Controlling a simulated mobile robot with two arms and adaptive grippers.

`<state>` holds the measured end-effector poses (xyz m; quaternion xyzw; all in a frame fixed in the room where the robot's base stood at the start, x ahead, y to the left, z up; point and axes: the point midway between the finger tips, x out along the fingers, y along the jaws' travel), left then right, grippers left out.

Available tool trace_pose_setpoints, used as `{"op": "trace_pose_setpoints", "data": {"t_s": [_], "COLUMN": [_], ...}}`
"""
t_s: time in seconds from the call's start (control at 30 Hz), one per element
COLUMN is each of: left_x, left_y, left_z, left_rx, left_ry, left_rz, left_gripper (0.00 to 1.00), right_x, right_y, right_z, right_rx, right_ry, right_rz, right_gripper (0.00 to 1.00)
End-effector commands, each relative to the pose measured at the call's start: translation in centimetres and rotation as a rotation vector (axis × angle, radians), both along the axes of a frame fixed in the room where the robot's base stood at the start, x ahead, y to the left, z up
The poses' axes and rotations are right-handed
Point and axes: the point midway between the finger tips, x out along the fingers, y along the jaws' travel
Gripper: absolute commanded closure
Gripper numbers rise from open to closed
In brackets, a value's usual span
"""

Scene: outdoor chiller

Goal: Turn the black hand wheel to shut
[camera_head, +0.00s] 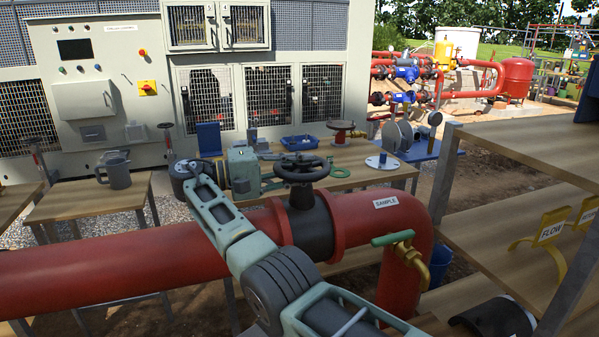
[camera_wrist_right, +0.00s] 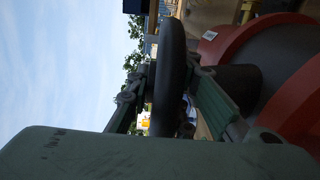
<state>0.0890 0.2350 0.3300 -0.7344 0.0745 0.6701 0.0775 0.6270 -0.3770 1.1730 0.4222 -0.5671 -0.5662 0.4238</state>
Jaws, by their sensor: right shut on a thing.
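The black hand wheel (camera_head: 303,165) sits level on top of a dark valve body (camera_head: 308,222) on the thick red pipe (camera_head: 110,262), right of centre in the head view. My right gripper (camera_head: 273,176) reaches it from the left side and is shut on its rim. In the right wrist view the black rim (camera_wrist_right: 170,75) passes between the two green-grey fingers, one on each side. The lower part of the wheel's hub is partly hidden there. My left gripper is in neither view.
A green-handled brass tap (camera_head: 393,240) and a SAMPLE label (camera_head: 386,202) are on the pipe to the right. A wooden shelf unit (camera_head: 520,147) stands at the right.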

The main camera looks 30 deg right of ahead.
Motion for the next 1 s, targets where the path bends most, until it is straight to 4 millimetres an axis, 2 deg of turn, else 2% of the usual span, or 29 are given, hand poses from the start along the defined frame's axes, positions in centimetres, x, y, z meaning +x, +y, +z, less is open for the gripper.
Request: {"op": "trace_pose_setpoints", "data": {"t_s": [0.7, 0.73, 0.8, 1.0], "left_x": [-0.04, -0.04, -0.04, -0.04], "left_y": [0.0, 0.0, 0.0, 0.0], "left_z": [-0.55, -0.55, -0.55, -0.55], "left_rx": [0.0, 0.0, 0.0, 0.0], "left_ry": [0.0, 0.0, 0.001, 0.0], "left_rz": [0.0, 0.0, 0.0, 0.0], "left_gripper": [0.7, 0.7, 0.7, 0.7], "right_x": [-0.09, -0.09, -0.09, -0.05], "right_y": [-0.21, -0.21, -0.19, -0.11], "right_z": [0.01, 0.0, 0.0, -0.01], "right_rx": [0.001, 0.001, 0.001, 0.001], "right_ry": [0.0, 0.0, 0.0, 0.0], "right_rz": [-0.033, -0.033, -0.033, -0.031], "right_gripper": [1.0, 0.79, 0.72, 0.72]}}
